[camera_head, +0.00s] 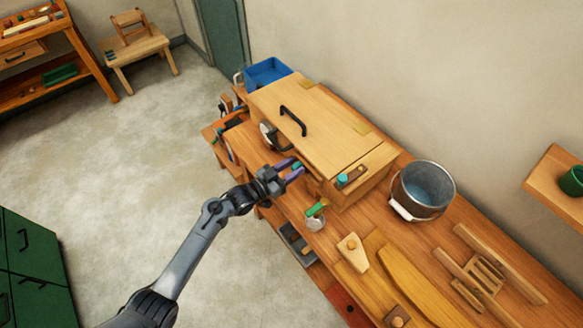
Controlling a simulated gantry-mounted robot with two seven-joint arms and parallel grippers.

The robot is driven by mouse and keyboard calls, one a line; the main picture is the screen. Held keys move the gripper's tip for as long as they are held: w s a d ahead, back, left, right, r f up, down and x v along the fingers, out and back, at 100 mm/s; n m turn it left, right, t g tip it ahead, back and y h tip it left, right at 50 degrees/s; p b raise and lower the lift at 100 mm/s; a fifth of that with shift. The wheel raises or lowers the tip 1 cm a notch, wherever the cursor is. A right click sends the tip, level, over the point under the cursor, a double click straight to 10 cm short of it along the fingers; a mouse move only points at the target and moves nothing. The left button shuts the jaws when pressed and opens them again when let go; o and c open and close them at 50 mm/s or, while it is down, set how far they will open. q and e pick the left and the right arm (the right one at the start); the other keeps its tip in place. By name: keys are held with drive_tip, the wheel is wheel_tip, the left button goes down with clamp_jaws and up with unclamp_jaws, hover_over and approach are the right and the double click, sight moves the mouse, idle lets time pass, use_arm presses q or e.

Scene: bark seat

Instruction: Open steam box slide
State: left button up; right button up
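The steam box (310,120) is a long wooden box on the workbench, with a black handle on its lid and a round gauge on its side. On its near end, a small dark slide (352,176) with a teal knob sits on the top edge. My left gripper (297,170) is beside the box's near left corner, left of the slide and apart from it. Its purple fingers look spread, with a small teal spot between their tips; I cannot tell what that spot belongs to. My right gripper is not in view.
A metal bucket (423,188) of water stands right of the box. A blue bin (267,72) is behind the box. Open floor lies to the left.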

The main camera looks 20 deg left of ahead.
use_arm(q)
clamp_jaws()
drive_tip(key=s+d, duration=0.1)
drive_tip(key=d+p, duration=0.1)
drive_tip(key=s+d+p, duration=0.1)
drive_tip(key=d, duration=0.1)
drive_tip(key=shift+s+r, duration=0.15)
drive_tip(key=shift+s, duration=0.15)
drive_tip(key=shift+s+d, duration=0.15)
drive_tip(key=shift+d, duration=0.2)
drive_tip(key=shift+o, duration=1)
unclamp_jaws()
drive_tip(key=shift+s, duration=0.1)
